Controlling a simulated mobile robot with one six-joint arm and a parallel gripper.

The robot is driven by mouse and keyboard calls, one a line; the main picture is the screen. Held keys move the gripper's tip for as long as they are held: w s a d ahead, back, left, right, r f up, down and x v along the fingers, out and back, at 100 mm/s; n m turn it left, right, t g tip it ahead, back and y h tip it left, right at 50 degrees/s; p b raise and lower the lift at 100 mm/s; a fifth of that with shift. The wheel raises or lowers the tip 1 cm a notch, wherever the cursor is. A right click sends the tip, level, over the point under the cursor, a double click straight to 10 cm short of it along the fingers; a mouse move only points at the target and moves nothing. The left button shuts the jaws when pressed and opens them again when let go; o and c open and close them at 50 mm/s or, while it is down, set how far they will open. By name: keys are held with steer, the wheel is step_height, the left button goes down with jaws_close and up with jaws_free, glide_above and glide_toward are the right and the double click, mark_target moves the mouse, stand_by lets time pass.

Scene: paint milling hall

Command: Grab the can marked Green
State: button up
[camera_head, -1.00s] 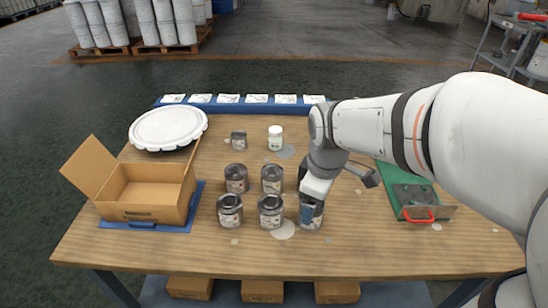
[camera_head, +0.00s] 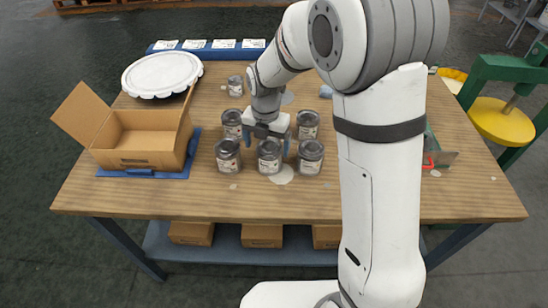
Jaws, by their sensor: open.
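Several grey metal cans stand upright on the wooden table. In the front row are a left can (camera_head: 228,156), a middle can (camera_head: 270,157) and a right can (camera_head: 310,158). Behind them are a left can (camera_head: 232,123) and a right can (camera_head: 307,125). My gripper (camera_head: 266,140) is open and points down between these two, just behind the front middle can. It hides the middle place of that back row, so I cannot tell what is between the fingers. A smaller can (camera_head: 235,87) stands farther back. The labels are too small to read, so I cannot tell which can is marked Green.
An open cardboard box (camera_head: 140,159) sits on a blue mat at the left. A white round lid (camera_head: 162,74) lies behind it. A blue rail with white cards (camera_head: 196,45) runs along the back edge. A green press with a yellow disc (camera_head: 500,122) stands at the right.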

steer(key=f, duration=0.4)
steer(key=shift+s+d+f, duration=0.35)
steer(key=shift+f, duration=0.4)
steer(key=c, duration=1.2)
